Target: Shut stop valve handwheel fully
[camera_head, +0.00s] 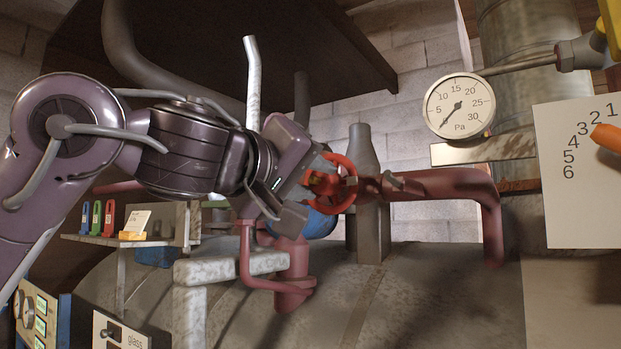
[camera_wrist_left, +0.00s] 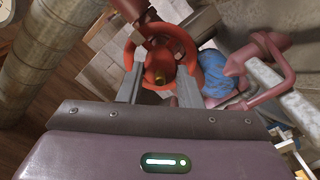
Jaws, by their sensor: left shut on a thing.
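The stop valve handwheel (camera_head: 351,184) is a red-orange ring with a hub, mounted on dark red pipework near the middle of the head view. My left gripper (camera_head: 314,190) reaches it from the left, and its body hides part of the wheel. The two fingers of my left gripper (camera_wrist_left: 160,72) stand at either side of the hub and are shut on the wheel. How far the valve is turned cannot be told. My right gripper is not in view.
A red pipe (camera_head: 440,184) runs right from the valve. A blue rounded part (camera_head: 318,224) sits just below the wheel. A grey tank (camera_head: 420,290) fills the lower middle. A numbered plate (camera_head: 575,200) stands at right.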

